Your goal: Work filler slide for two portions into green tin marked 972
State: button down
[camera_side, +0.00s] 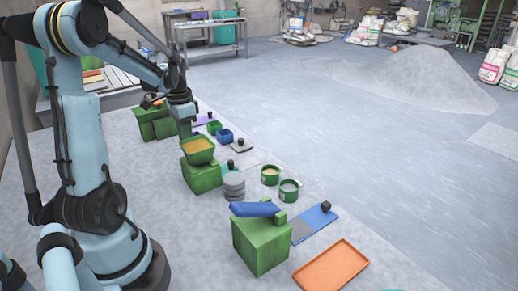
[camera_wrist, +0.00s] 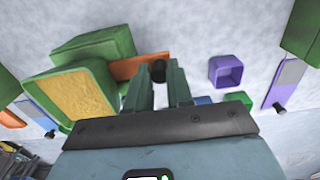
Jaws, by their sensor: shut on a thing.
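A green hopper with tan powder (camera_side: 198,146) sits on a green block (camera_side: 203,180) in the side view; the hopper also shows at the left of the wrist view (camera_wrist: 62,100). An orange slide (camera_wrist: 125,69) comes out beside a green block (camera_wrist: 98,45). My gripper (camera_wrist: 159,78) is shut on the black knob (camera_wrist: 158,66) of this slide. In the side view my gripper (camera_side: 186,128) is down behind the hopper, its fingertips hidden. Two round green tins (camera_side: 270,182) (camera_side: 289,197) stand right of the hopper. Their marks are unreadable, so I cannot tell which is 972.
A purple cup (camera_wrist: 227,72) stands right of my gripper. A blue slide (camera_side: 318,216) with a black knob and an orange tray (camera_side: 330,268) lie in front. A grey powder heap (camera_side: 420,78) lies far back on open floor.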

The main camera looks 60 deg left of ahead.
jog(key=shift+a, duration=1.65)
dwell(0.4)
jog(key=shift+d, duration=1.8)
jog(key=shift+a, duration=1.65)
jog(key=shift+d, duration=1.7)
